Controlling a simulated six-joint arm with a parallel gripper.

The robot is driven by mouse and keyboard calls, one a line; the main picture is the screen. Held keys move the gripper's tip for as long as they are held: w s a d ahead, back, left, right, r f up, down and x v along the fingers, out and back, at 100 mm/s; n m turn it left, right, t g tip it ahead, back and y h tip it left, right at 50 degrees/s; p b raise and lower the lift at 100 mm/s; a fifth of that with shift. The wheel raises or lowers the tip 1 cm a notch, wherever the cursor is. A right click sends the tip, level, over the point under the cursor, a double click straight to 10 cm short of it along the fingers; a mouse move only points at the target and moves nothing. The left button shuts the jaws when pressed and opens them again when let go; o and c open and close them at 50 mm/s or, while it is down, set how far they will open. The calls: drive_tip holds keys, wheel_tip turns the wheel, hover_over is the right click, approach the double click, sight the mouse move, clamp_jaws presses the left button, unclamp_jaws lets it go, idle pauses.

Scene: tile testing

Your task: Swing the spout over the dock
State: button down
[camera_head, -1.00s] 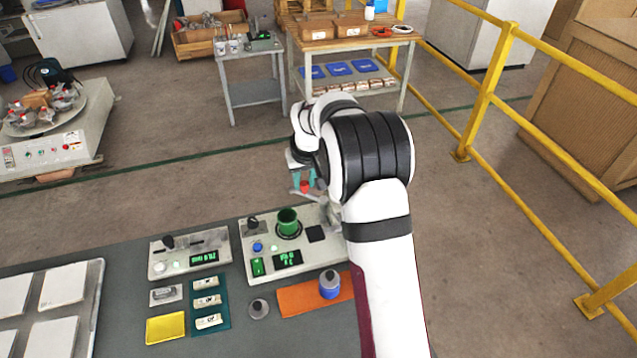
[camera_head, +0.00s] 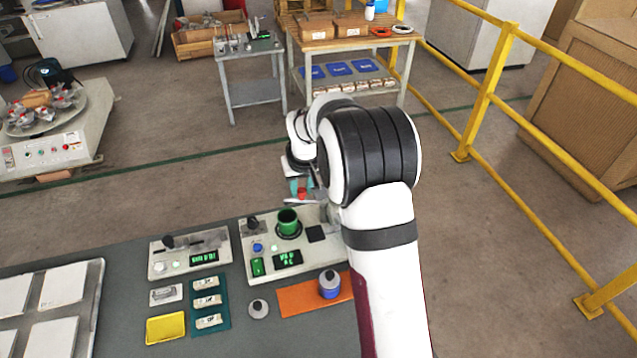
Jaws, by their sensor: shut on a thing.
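My gripper (camera_head: 301,188) hangs just beyond the back edge of a light control panel (camera_head: 262,238). It is shut on a small part with red on it, probably the spout, mostly hidden by the fingers and wrist. A pale bar shows just under the fingertips. A green cup (camera_head: 288,220) stands upright in a dark ring on the panel, in front of and a little left of my gripper. A black square pad (camera_head: 316,233) lies to the cup's right. I cannot tell which of these is the dock. My arm covers the panel's right end.
A second control panel (camera_head: 190,253) is on the left. An orange mat (camera_head: 305,297) with a grey-blue bottle (camera_head: 329,284), a grey knob-like piece (camera_head: 258,308), a teal tray (camera_head: 209,302) and a yellow pad (camera_head: 165,328) lie in front. Open floor is behind the bench.

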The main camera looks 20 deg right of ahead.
drive_tip(key=shift+s+a, duration=0.1)
drive_tip(key=shift+s, duration=0.1)
drive_tip(key=shift+s+a, duration=0.1)
drive_tip(key=shift+s, duration=0.65)
drive_tip(key=c, duration=0.6)
unclamp_jaws()
drive_tip(key=shift+c, duration=0.2)
wheel_tip(320, 180, up, 6)
